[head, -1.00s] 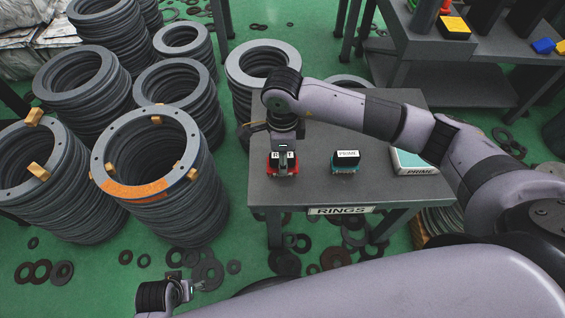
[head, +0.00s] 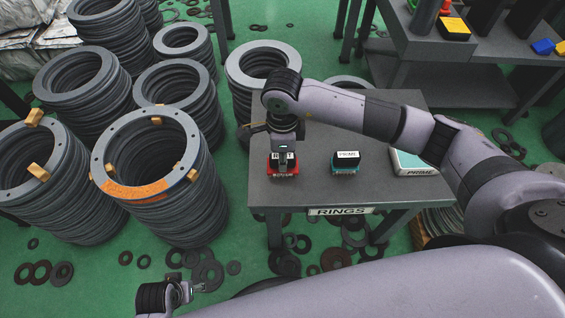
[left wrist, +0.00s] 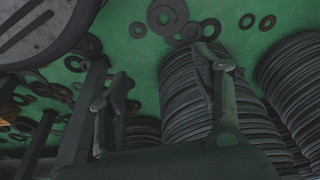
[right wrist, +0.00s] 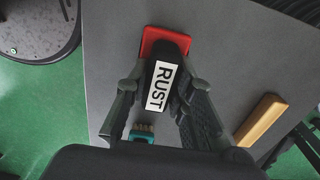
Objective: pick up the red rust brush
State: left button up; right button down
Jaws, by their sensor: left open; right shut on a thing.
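The red rust brush (head: 290,169) is at the front left of the small grey table. In the right wrist view its red base (right wrist: 166,40) and black handle labelled RUST (right wrist: 161,85) show between my fingers. My right gripper (head: 283,151) points down over the brush and is shut on its handle. Whether the brush touches the table top is hard to tell. My left gripper (head: 190,288) is low at the bottom of the head view, open and empty. Its two fingers (left wrist: 165,85) stand apart in the left wrist view.
A teal brush (head: 345,162) stands right of the red one on the grey table (head: 320,192). A teal and white PRIME box (head: 415,164) lies at the table's right. Tall stacks of flanged rings (head: 165,205) stand left. Loose rings lie on the green floor.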

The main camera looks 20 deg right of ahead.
pick_arm(q)
jog(key=shift+w+r, duration=0.1)
jog(key=shift+r, duration=0.05)
pick_arm(e)
jog(key=shift+r, duration=0.45)
pick_arm(q)
jog(key=s+f+p, duration=0.2)
jog(key=s+f, duration=0.1)
jog(key=f, duration=0.4)
jog(key=shift+a, duration=0.2)
pick_arm(e)
notch_tip(320, 180, up, 19)
jog(key=shift+r, duration=0.1)
jog(key=c, duration=2)
grip_release()
jog(key=c, duration=0.4)
